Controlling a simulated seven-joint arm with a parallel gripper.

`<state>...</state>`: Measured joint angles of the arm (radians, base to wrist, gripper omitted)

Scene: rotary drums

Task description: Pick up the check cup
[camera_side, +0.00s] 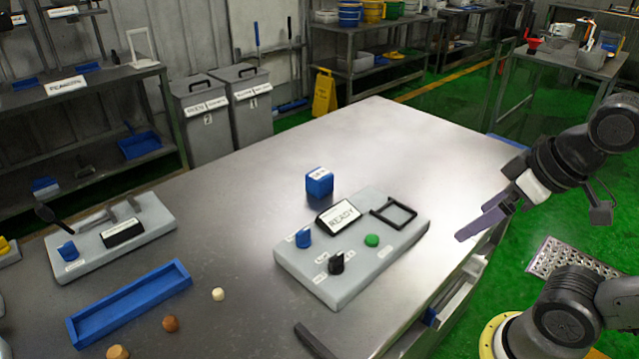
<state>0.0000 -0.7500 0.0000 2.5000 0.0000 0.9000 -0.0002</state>
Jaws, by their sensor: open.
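A small blue cube-shaped item (319,182) with a white label on top stands on the steel table, just behind the grey control panel (318,284). It may be the check cup; its label is too small to read, and no other clear cup stands near it. My gripper (478,226) is open and empty, held in the air at the right, past the panel's right end and well apart from the blue item. Its fingers point down and to the left.
The panel carries a READY display (338,218), a blue knob (303,237), a black knob (336,262), a green button (372,240) and a black square frame (393,212). A second panel (110,247), a blue tray (130,304) and small round pieces lie left. The table's back is clear.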

